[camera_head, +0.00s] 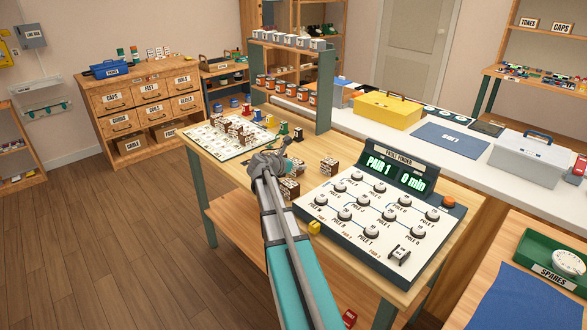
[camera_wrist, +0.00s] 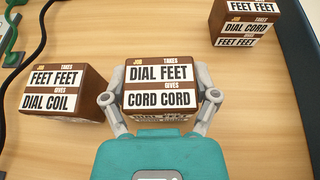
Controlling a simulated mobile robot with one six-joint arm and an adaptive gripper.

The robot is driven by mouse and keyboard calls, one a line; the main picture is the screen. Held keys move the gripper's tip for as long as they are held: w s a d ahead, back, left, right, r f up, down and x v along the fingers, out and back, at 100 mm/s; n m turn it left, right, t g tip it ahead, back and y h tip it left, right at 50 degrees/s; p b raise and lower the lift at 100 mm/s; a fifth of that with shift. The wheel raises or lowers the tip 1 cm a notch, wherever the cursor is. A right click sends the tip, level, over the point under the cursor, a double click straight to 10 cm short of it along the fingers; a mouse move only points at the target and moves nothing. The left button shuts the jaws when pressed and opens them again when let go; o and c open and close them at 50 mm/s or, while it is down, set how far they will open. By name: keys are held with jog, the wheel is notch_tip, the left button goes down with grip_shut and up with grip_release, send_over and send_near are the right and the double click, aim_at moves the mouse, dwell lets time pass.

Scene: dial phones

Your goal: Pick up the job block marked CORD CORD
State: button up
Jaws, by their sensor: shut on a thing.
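The job block marked DIAL FEET over CORD CORD (camera_wrist: 160,88) is a brown block with white labels. It sits between the two grey fingers of my gripper (camera_wrist: 159,92) in the wrist view, one finger against each side. My gripper is shut on it. More lettering shows below its top face, partly hidden by the gripper body. In the head view my gripper (camera_head: 272,163) is over the wooden table, among the job blocks. I cannot tell there which block it holds, nor whether the block is clear of the table.
A block marked FEET FEET and DIAL COIL (camera_wrist: 62,90) lies close on the left. A dark cable (camera_wrist: 30,60) runs along the left. The fault finder panel (camera_head: 325,213) is right of my arm; a printed board (camera_head: 205,143) with blocks is left.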

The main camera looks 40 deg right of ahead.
jog(key=shift+r, duration=0.15)
notch_tip(320, 180, up, 2)
jog(key=p, duration=0.2)
jog(key=shift+r+p, duration=0.15)
jog(key=shift+p, duration=0.25)
jog(key=s+a+r+p, duration=0.4)
jog(key=a+r+p, duration=0.1)
jog(key=s+a+r+p, duration=0.5)
jog(key=shift+s+a+r, duration=0.15)
jog(key=shift+s, duration=0.05)
